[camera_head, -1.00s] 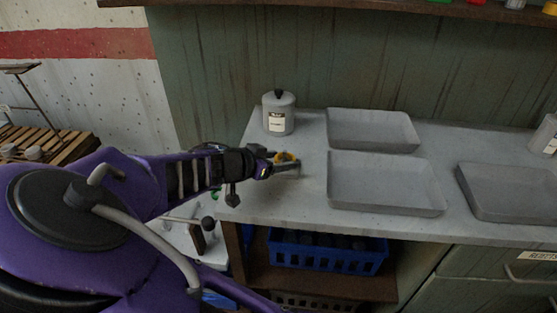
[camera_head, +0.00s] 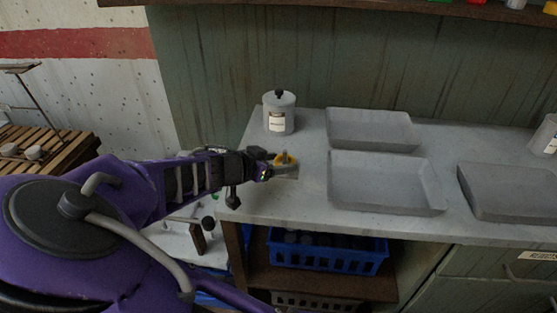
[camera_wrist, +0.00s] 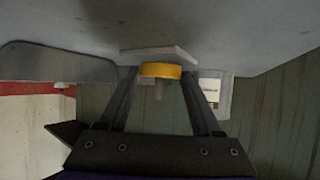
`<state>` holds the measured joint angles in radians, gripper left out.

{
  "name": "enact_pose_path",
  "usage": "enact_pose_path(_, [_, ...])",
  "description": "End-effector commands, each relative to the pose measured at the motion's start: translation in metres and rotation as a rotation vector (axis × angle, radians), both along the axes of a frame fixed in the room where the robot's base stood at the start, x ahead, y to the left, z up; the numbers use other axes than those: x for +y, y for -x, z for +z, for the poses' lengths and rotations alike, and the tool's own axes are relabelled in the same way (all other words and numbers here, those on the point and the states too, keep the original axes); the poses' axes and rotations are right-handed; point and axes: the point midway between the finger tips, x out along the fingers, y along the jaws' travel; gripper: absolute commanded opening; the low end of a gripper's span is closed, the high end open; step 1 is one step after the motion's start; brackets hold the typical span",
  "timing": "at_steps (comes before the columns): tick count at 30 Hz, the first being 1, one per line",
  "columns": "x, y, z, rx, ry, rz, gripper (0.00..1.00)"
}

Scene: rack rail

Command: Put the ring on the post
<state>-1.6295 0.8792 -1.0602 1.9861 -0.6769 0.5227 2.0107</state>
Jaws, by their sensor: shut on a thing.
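The yellow ring (camera_head: 279,160) is at the end of my gripper (camera_head: 275,169), over the left end of the counter. In the wrist view the ring (camera_wrist: 160,70) sits between the two fingers of my gripper (camera_wrist: 159,74), which are shut on its sides. The grey post (camera_head: 285,156) shows up through the ring, and in the wrist view the post (camera_wrist: 158,90) sticks out past it, so the ring appears to be around the post. The post's pale base plate (camera_wrist: 158,52) lies close to the ring; any small gap there is hard to judge.
A grey lidded canister (camera_head: 279,113) stands behind the gripper. Two grey trays (camera_head: 385,205) (camera_head: 372,146) lie to the right, with another tray (camera_head: 510,215) farther right. A blue crate (camera_head: 326,252) is on the shelf below. The counter's left edge is near my arm.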

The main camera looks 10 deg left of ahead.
Motion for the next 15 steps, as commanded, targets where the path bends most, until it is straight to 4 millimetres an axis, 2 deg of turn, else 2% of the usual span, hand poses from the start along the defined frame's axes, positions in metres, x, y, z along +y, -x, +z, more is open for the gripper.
enact_pose_path(7, [-0.0002,0.0,-0.005,0.0,0.0,-0.001,0.11])
enact_pose_path(8, [-0.0002,0.0,-0.0052,0.0,0.0,0.0,0.68])
enact_pose_path(10, [-0.0001,0.0001,-0.005,0.0,0.0,0.0,0.78])
enact_pose_path(15, [0.0,0.0,-0.005,0.0,0.0,0.0,0.78])
